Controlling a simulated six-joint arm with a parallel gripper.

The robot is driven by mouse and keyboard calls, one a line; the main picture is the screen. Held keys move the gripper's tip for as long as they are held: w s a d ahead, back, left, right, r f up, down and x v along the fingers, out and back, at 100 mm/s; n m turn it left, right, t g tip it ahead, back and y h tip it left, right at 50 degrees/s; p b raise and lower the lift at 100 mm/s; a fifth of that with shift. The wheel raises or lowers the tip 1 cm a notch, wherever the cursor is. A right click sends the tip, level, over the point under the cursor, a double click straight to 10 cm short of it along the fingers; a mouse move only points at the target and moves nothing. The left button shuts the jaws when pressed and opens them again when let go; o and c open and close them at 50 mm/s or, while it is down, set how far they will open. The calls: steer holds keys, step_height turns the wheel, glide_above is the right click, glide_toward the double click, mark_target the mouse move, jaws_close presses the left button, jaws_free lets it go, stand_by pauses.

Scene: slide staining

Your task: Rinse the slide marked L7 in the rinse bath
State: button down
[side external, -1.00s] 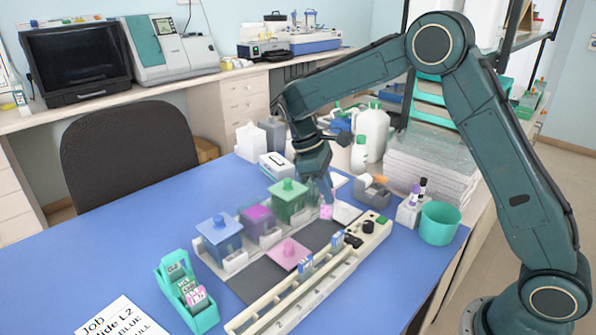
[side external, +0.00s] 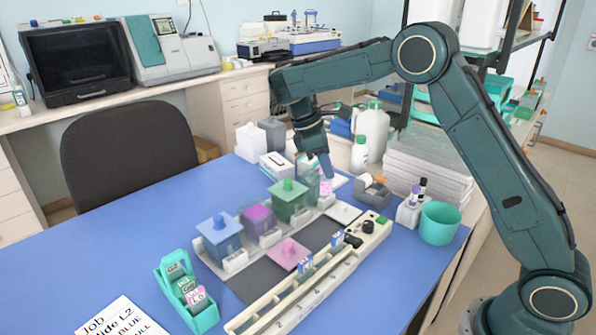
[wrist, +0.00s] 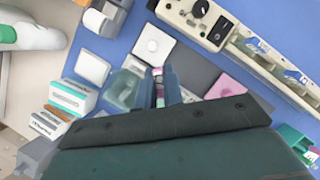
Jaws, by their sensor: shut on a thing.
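My gripper (side external: 324,172) points down at the far end of the row of staining jars. It is shut on a slide with a pink-marked label (side external: 326,187); the marking is too small to read. The slide also shows between the fingers in the wrist view (wrist: 159,90). A clear, lidless bath (side external: 311,188) stands at the row's end, beside and partly behind the held slide; in the wrist view a clear greenish vessel (wrist: 122,88) is left of the fingers. I cannot tell whether the slide is over it. A white knobbed lid (side external: 343,213) lies nearby.
Lidded green (side external: 290,205) and blue (side external: 220,238) jars flank an open purple jar (side external: 258,222). A pink lid (side external: 289,254) lies on the dark mat. A long cream rack (side external: 320,280), teal slide holder (side external: 178,295) and teal cup (side external: 440,222) stand around. Blue table is clear at left.

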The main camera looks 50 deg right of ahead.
steer(key=w+d+r+n+t+h, duration=0.1)
steer(key=w+d+r+n+t, duration=0.1)
steer(key=w+d+n, duration=0.3)
steer(key=shift+w+r+n+t, duration=0.35)
steer(key=shift+w+n+t, duration=0.35)
steer(key=shift+w+n, duration=1.05)
steer(key=shift+s+f+n, duration=0.15)
steer(key=shift+s+n, duration=0.2)
steer(key=shift+s, duration=0.05)
steer(key=shift+f, duration=4.15)
steer(key=shift+r, duration=0.1)
step_height(320, 180, up, 9)
steer(key=shift+r, duration=0.2)
